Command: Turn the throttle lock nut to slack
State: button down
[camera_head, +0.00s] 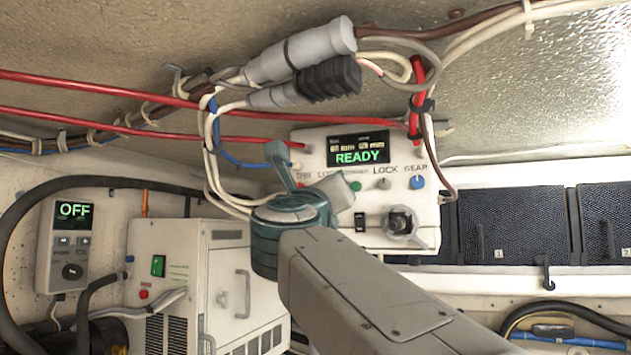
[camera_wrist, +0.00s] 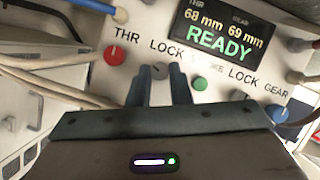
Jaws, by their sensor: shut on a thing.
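The throttle lock nut (camera_wrist: 160,71) is a small grey knob under the left "LOCK" label, between the red THR knob (camera_wrist: 115,54) and the green button (camera_wrist: 199,84). My gripper (camera_wrist: 161,80) is shut on it, one dark finger on each side; only its top shows. In the head view my arm and gripper body cover the left of the white control panel (camera_head: 432,240), hiding the nut. The panel's display (camera_wrist: 216,25) reads 68 mm, 69 mm and READY.
A second grey lock knob (camera_head: 384,183) and the blue GEAR knob (camera_head: 417,182) sit to the right. Below them are a black rocker switch (camera_head: 361,222) and a dark round control (camera_head: 400,222). Cables and grey connectors (camera_head: 300,52) hang above; a white cabinet (camera_head: 190,265) stands left.

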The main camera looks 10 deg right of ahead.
jog(key=n+y+p, duration=0.1)
jog(key=n+p, duration=0.1)
jog(key=n+y+p, duration=0.1)
jog(key=n+p, duration=0.2)
jog(key=n+y+p, duration=0.1)
jog(key=n+p, duration=0.1)
jog(key=p, duration=0.1)
jog(key=shift+s+d+r+n+y, duration=0.1)
jog(key=shift+d+r+n+y, duration=0.1)
jog(key=shift+r+n+y, duration=0.15)
jog(key=shift+f+n+p, duration=0.25)
jog(key=shift+n+p, duration=0.1)
jog(key=shift+p, duration=0.05)
jog(key=c, duration=1.3)
grip_release()
jog(key=shift+c, duration=0.2)
jog(key=b+v, duration=0.3)
jog(key=v, duration=1.1)
jog(key=shift+r, duration=0.25)
